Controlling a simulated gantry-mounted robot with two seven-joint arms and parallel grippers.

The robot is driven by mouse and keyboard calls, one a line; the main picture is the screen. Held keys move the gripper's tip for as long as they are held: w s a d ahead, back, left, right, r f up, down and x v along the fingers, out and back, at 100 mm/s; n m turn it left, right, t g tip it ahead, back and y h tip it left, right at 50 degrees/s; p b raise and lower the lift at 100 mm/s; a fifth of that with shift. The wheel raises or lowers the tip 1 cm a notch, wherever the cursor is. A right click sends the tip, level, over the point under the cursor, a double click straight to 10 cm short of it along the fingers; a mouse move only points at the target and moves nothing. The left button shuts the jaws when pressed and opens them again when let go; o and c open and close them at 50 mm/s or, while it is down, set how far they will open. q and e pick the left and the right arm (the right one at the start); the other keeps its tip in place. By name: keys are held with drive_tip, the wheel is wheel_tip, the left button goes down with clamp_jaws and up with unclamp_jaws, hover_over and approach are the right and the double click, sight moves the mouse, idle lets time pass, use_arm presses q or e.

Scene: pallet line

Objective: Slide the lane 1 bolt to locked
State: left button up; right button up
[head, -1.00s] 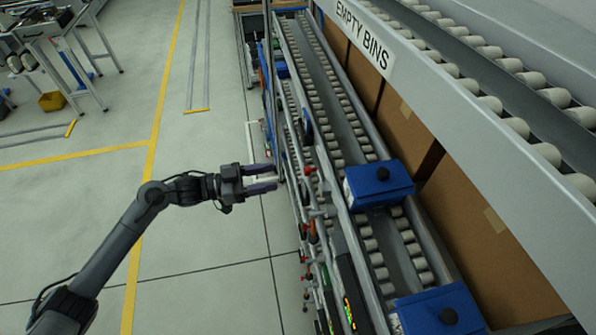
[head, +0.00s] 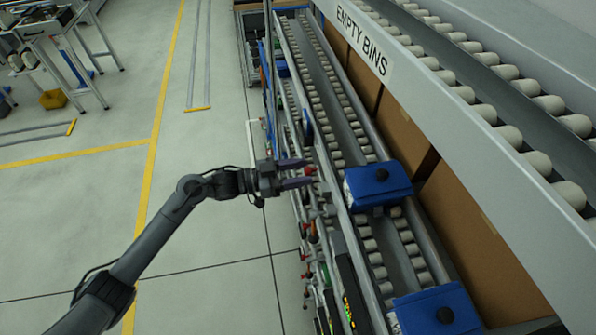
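My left gripper (head: 309,172) reaches in from the left at the near side of the roller rack. Its two dark fingers are apart, pointing right. A small red knob (head: 310,170) shows at the fingertips, between them in the picture; I cannot tell whether they touch it. It looks like a bolt handle on the rack's side rail, but no lane number is readable. More red knobs (head: 304,248) show lower along the rack's side. My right gripper is not in view.
The roller rack (head: 345,235) carries blue bins, one beside the gripper (head: 380,184) and one lower down (head: 438,314). An upper conveyor marked "EMPTY BINS" (head: 362,38) runs at the right. The floor (head: 215,270) left of the rack is clear.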

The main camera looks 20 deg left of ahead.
sight(322, 185)
use_arm(q)
clamp_jaws()
drive_tip(key=s+d+p, duration=0.1)
drive_tip(key=s, duration=0.1)
drive_tip(key=s+d+p, duration=0.2)
drive_tip(key=shift+c, duration=1.2)
unclamp_jaws()
drive_tip(key=shift+o, duration=1.3)
drive_tip(key=shift+s, duration=0.1)
